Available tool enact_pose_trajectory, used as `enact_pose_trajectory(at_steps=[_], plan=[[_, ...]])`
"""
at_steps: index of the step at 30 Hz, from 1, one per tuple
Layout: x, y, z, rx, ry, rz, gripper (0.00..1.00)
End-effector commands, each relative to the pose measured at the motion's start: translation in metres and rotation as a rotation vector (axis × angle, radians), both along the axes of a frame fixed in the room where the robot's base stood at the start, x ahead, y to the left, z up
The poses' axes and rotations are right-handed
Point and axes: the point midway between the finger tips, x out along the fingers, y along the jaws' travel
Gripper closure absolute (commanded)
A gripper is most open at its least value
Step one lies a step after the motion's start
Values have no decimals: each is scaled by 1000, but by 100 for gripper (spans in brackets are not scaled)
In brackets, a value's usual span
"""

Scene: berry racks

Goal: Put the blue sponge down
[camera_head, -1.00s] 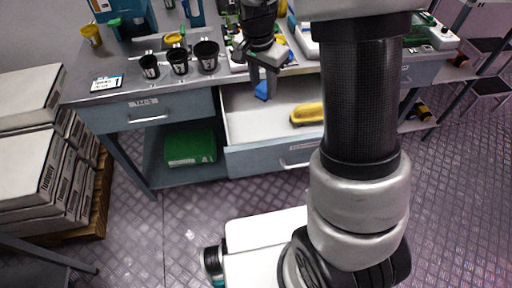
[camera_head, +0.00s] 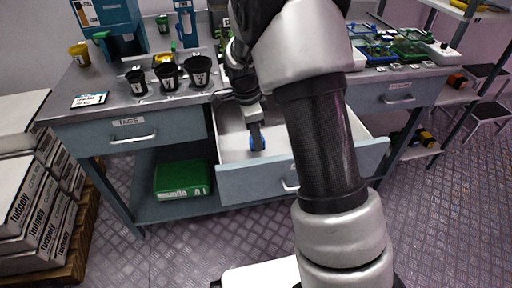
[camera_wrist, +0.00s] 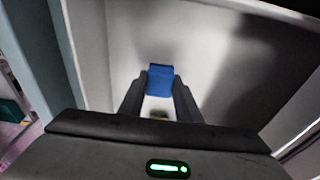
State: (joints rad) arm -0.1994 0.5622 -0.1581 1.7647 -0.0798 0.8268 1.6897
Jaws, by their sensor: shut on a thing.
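The blue sponge (camera_wrist: 160,76) is between the two fingers of my gripper (camera_wrist: 159,95) in the wrist view, jutting past their tips. In the head view my gripper (camera_head: 256,137) points down into the open drawer (camera_head: 235,185) of the workbench, shut on the sponge (camera_head: 258,143), of which only small blue parts show. The sponge is inside the drawer's outline, over its pale floor. I cannot tell whether it touches the floor.
My arm covers the drawer's right part. The drawer floor (camera_head: 231,148) left of my gripper is bare. Black cups (camera_head: 167,76) stand on the bench top at left.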

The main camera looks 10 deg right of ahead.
Motion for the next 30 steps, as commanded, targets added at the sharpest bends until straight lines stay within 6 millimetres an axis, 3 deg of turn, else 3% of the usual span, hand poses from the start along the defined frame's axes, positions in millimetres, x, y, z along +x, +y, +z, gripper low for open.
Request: enact_pose_trajectory(at_steps=[1,5,17,18,21,30], plan=[[-1,-1,-14,0,4,-1,88],[-1,-1,-32,-1,3,-1,88],[-1,0,-37,0,1,0,88],[0,0,-36,0,1,0,65],[0,0,-36,0,1,0,51],[0,0,-33,0,0,0,51]])
